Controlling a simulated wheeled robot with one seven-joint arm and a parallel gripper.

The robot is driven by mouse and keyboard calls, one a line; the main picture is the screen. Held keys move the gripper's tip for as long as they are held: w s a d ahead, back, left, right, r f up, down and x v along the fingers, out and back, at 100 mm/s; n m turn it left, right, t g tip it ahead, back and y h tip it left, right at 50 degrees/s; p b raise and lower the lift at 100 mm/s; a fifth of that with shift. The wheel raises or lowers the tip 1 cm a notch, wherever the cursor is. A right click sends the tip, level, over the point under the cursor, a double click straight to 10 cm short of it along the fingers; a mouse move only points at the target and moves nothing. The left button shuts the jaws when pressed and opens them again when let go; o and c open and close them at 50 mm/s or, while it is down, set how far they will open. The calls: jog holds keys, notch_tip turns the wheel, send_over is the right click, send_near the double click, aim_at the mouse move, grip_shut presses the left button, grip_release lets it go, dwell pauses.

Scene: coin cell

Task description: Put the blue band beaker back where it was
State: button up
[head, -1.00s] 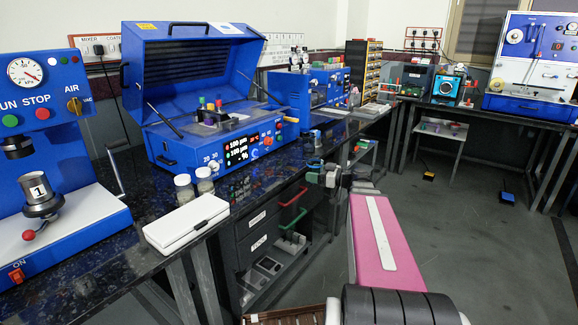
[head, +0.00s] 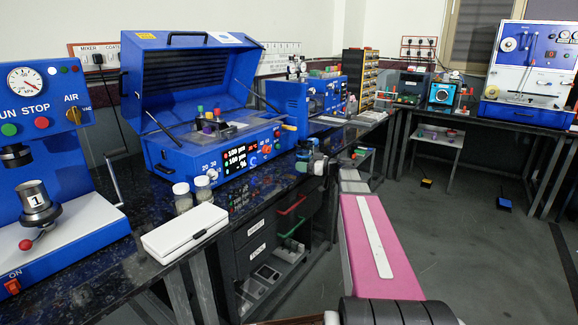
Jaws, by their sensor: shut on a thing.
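My gripper (head: 315,163) is at the front edge of the dark bench, right of the blue coater's display. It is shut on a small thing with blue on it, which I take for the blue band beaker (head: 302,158). The beaker is small and partly hidden by the jaws, so its band and contents are not clear. I cannot tell whether it touches the bench top. My pink arm link (head: 372,245) reaches toward it from the lower right.
The blue coater (head: 205,150) with raised lid stands left of the gripper. Two jars (head: 192,192) and a white case (head: 185,230) lie nearer on the bench. A second blue machine (head: 315,98) stands behind. Drawers and shelves are below the bench edge; open floor lies right.

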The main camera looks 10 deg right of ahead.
aim_at(290, 172)
jog(key=shift+x, duration=3.5)
jog(key=shift+s+d+f, duration=0.1)
jog(key=shift+f, duration=0.45)
jog(key=shift+f, duration=0.15)
jog(key=o, duration=1)
jog(key=shift+c, duration=0.2)
jog(key=shift+s+d, duration=0.1)
jog(key=v, duration=1.1)
jog(key=shift+s+d, duration=0.2)
jog(key=shift+d, duration=0.15)
